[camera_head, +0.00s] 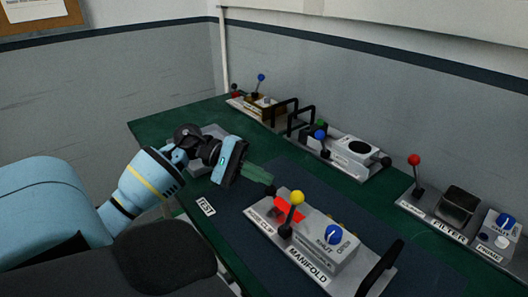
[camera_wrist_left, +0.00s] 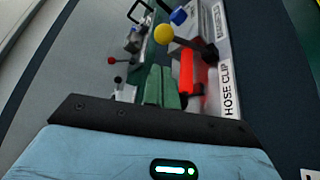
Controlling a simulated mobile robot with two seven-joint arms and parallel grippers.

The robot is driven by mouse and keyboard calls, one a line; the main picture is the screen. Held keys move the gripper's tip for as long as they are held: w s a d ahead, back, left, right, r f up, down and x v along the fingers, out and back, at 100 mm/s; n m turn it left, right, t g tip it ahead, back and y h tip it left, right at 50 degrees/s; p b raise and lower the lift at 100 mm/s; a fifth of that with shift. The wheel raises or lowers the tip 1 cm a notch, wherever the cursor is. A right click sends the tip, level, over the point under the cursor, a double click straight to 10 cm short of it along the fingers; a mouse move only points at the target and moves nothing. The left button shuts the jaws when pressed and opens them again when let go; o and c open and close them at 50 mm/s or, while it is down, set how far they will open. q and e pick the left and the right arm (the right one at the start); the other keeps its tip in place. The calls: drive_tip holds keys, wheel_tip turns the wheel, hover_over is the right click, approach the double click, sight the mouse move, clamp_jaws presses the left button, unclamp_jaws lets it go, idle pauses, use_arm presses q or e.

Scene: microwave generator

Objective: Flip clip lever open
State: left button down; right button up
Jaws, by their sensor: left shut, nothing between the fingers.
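The manifold unit (camera_head: 318,250) is a grey block on a plate, with a label reading HOSE CLIP in the left wrist view (camera_wrist_left: 228,88). A lever with a yellow ball (camera_head: 297,198) stands nearly upright at its left end, and the ball also shows in the left wrist view (camera_wrist_left: 163,34). A red part (camera_head: 287,208) lies beside the lever and also shows in the left wrist view (camera_wrist_left: 186,72). My left gripper (camera_head: 270,182) has green fingers, shut and empty, just left of the red part and lever. I cannot tell whether the fingertips touch anything.
A blue knob (camera_head: 333,234) and a black handle (camera_head: 380,268) are on the manifold's right. The filter unit (camera_head: 447,232) with a red-ball lever (camera_head: 414,160) stands farther right. More units (camera_head: 352,150) line the back. Dark mat surface (camera_head: 225,228) is bare left of the manifold.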

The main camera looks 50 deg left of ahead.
sight(292, 210)
use_arm(q)
drive_tip(key=x, duration=0.2)
drive_tip(key=p+x, duration=0.1)
drive_tip(key=x, duration=0.1)
drive_tip(key=p+x, duration=0.1)
drive_tip(key=x, duration=0.1)
drive_tip(key=shift+w+d+r, duration=0.2)
drive_tip(key=shift+d, duration=0.1)
drive_tip(key=shift+w+d+f, duration=0.2)
drive_tip(key=shift+d+f, duration=0.15)
drive_tip(key=shift+d, duration=0.2)
use_arm(e)
drive_tip(key=shift+w+d+r+t, duration=0.15)
drive_tip(key=shift+w+r, duration=0.35)
drive_tip(key=shift+r, duration=0.25)
drive_tip(key=shift+w+d+r+t, duration=0.15)
drive_tip(key=shift+w+r, duration=0.3)
drive_tip(key=shift+r, duration=0.3)
drive_tip(key=shift+a, duration=0.1)
